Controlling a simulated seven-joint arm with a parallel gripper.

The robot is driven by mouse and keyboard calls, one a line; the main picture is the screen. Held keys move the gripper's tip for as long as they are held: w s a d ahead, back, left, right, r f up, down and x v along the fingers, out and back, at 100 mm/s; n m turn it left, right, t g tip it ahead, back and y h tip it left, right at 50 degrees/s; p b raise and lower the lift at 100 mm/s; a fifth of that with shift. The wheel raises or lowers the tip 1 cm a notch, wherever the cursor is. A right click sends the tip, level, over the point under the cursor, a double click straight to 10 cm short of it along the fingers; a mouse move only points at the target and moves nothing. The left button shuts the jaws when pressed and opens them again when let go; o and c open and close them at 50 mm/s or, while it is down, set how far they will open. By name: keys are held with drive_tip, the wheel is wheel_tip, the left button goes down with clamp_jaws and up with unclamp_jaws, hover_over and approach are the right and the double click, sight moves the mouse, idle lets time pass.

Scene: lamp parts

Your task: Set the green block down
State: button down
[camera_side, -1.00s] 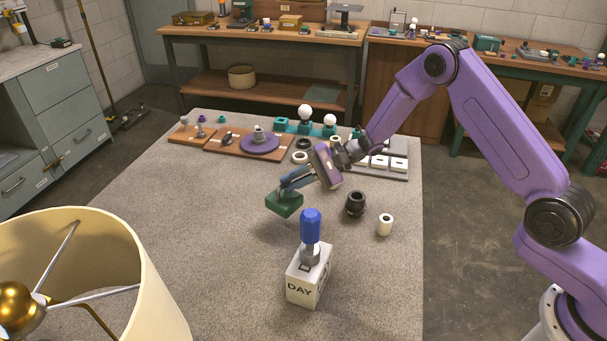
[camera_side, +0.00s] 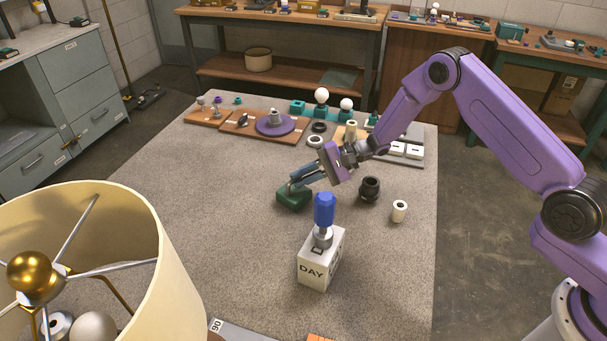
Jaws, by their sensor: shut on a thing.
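The green block (camera_side: 293,198) is in the side view, left of centre on the grey mat and behind the white DAY box. My gripper (camera_side: 301,181) reaches in from the right, angled down to the left, with its fingers shut on the block's top. The block is at or just above the mat; I cannot tell whether its underside touches. The fingers hide part of its top.
The white DAY box (camera_side: 313,275) with a blue-handled tool (camera_side: 324,210) stands in front. A black ring part (camera_side: 369,189) and a white cylinder (camera_side: 399,211) are to the right. A lampshade (camera_side: 165,245) fills the lower left. The mat (camera_side: 215,190) left of the block is bare.

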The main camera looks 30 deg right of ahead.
drive_tip(key=c, duration=1.5)
unclamp_jaws()
drive_tip(key=o, duration=0.4)
drive_tip(key=shift+c, duration=0.2)
drive_tip(key=shift+d, duration=0.1)
drive_tip(key=v, duration=1.2)
